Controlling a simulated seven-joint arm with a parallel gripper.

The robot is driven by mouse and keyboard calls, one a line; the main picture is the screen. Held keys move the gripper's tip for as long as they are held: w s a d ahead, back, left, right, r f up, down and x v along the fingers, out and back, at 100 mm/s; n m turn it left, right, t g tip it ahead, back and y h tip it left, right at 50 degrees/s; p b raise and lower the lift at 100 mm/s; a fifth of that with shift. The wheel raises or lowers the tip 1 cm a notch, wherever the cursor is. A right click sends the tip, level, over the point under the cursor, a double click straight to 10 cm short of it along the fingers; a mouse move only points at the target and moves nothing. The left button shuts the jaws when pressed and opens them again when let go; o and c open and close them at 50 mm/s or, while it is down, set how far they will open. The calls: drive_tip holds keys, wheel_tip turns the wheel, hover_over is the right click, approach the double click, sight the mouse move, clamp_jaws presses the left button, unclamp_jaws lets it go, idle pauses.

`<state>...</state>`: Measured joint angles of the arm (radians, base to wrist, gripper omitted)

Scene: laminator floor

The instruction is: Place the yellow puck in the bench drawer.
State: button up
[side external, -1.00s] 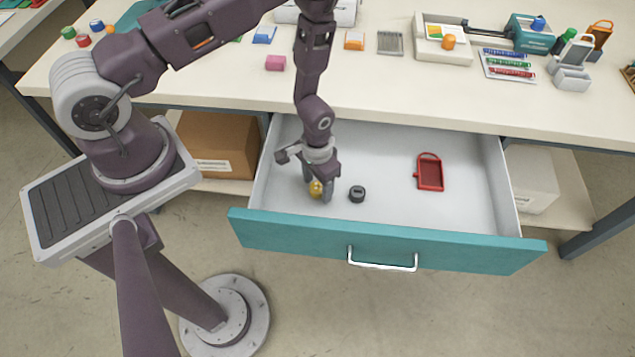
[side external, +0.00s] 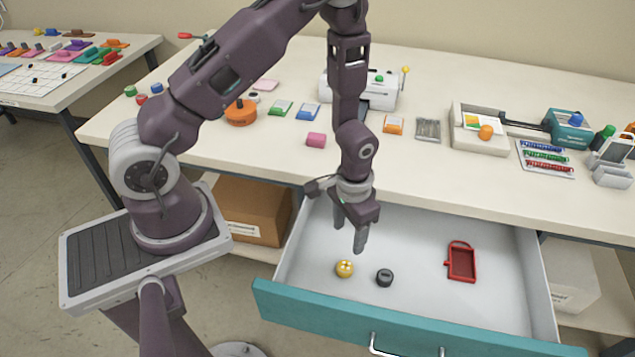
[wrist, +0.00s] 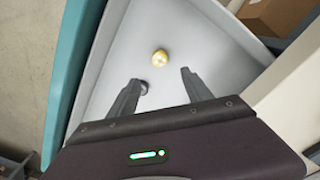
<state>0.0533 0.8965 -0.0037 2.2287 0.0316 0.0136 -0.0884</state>
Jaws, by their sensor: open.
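The yellow puck (side external: 344,268) lies on the floor of the open bench drawer (side external: 430,228), towards its left front. It also shows in the wrist view (wrist: 160,58), beyond my fingertips. My gripper (side external: 348,238) is open and empty above the drawer, over and slightly behind the puck, with a gap between fingers and puck. The drawer has a teal front (side external: 400,325) and pale grey inside.
A dark round puck (side external: 385,277) lies just right of the yellow one. A red frame-like item (side external: 461,262) lies farther right in the drawer. The bench top (side external: 440,175) behind carries several small items. The drawer's middle back is clear.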

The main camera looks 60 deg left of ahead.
wheel_tip(320, 180, up, 22)
drive_tip(key=s+a+t, duration=0.1)
drive_tip(key=t, duration=0.2)
drive_tip(key=s+r+t, duration=0.2)
drive_tip(key=s+r, duration=0.9)
drive_tip(key=s, duration=0.4)
drive_tip(key=shift+a+t, duration=0.3)
drive_tip(key=shift+a, duration=0.1)
